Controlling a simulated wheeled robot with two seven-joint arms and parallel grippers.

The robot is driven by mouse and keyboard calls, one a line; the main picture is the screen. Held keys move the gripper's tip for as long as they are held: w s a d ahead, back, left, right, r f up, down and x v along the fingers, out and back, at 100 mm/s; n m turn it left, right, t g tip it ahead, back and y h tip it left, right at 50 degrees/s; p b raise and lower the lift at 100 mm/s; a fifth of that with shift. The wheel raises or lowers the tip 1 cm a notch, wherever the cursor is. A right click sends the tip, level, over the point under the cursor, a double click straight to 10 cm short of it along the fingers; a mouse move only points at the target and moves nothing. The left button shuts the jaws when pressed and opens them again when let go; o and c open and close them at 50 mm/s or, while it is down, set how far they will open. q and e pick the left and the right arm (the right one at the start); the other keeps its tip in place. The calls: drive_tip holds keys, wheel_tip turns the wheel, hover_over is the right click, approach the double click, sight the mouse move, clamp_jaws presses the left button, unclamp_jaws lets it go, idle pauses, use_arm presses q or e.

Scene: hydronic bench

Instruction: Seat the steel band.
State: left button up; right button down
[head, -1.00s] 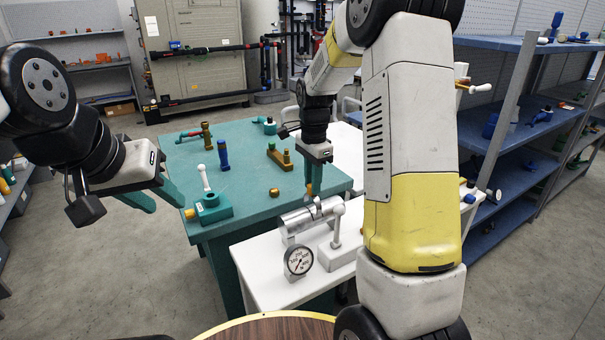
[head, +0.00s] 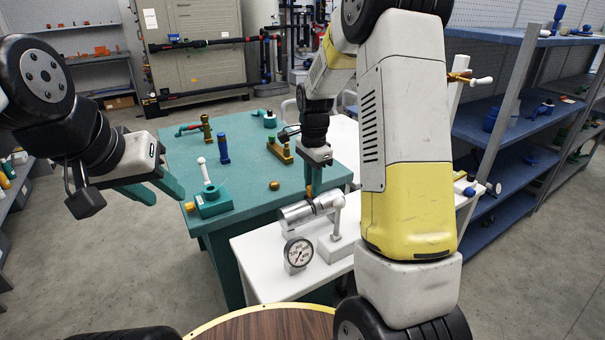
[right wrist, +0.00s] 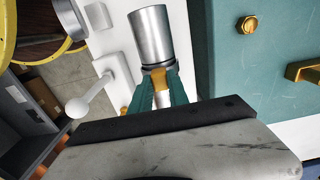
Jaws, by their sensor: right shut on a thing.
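A bright steel cylinder (head: 297,214) lies on its side in a grey fixture on the white bench. My right gripper (head: 313,190) points down at the cylinder's far end, its teal fingers shut on a small brass-coloured piece (right wrist: 158,78). In the right wrist view the steel cylinder (right wrist: 150,35) ends right at this piece, with a thin dark ring (right wrist: 158,67) between them. I cannot tell whether this ring is the steel band, nor whether it is fully seated; the fingers hide part of it. My left gripper (head: 158,190) is open and empty, left of the teal table.
A dial gauge (head: 298,252) and a ball-ended lever (head: 337,215) stand close to the cylinder. The teal table (head: 255,205) holds a teal valve block (head: 211,203), a brass nut (head: 274,185) and a blue-handled piece (head: 223,150). Blue shelving (head: 500,155) stands at right.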

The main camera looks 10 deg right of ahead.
drive_tip(key=shift+f, duration=0.6)
drive_tip(key=shift+f, duration=0.1)
drive_tip(key=c, duration=1.2)
unclamp_jaws()
